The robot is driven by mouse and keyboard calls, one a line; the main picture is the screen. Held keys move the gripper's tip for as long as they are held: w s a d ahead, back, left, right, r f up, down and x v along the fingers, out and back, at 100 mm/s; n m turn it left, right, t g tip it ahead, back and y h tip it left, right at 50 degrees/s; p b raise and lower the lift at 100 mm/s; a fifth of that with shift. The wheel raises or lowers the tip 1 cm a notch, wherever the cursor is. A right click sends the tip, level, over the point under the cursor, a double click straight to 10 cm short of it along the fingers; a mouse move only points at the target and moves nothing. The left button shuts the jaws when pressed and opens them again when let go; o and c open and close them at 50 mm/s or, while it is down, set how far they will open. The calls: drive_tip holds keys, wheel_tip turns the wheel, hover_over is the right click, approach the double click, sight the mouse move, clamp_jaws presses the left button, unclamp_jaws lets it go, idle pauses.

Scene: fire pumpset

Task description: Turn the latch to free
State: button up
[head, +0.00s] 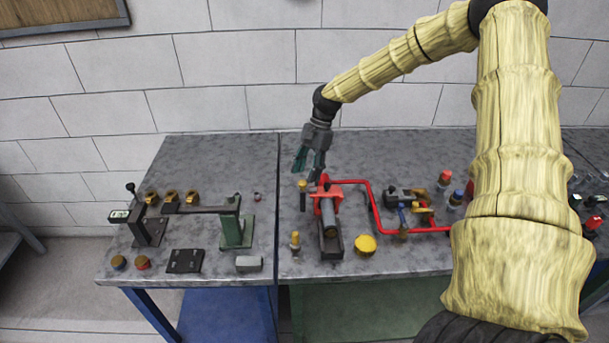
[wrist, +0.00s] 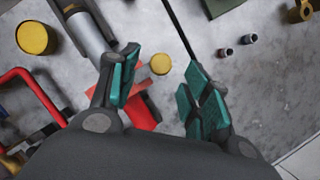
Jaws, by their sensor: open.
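No part is plainly marked as the latch, and I cannot tell its position. A small brass-topped post (head: 302,186) stands on the bench just left of a red bracket (head: 326,191). In the wrist view a round brass top (wrist: 160,64) shows between my fingers and beyond them, beside the red bracket (wrist: 140,108). My gripper (head: 308,168) hangs above the back of the bench, close to the post and bracket. Its teal fingers (wrist: 160,78) are spread with nothing between them. They partly hide the red bracket in the wrist view.
A grey cylinder (head: 330,224) extends forward from the bracket. A red pipe (head: 371,207) runs to its right, near a yellow cap (head: 365,245). A second brass-topped post (head: 295,242) stands in front. A green stand (head: 236,226) and black bar fixture are left, across a bench seam.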

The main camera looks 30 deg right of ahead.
sight(303, 182)
drive_tip(key=shift+p+x, duration=0.35)
drive_tip(key=shift+x, duration=1.2)
drive_tip(key=shift+w, duration=0.1)
drive_tip(key=shift+c, duration=0.2)
drive_tip(key=c, duration=1)
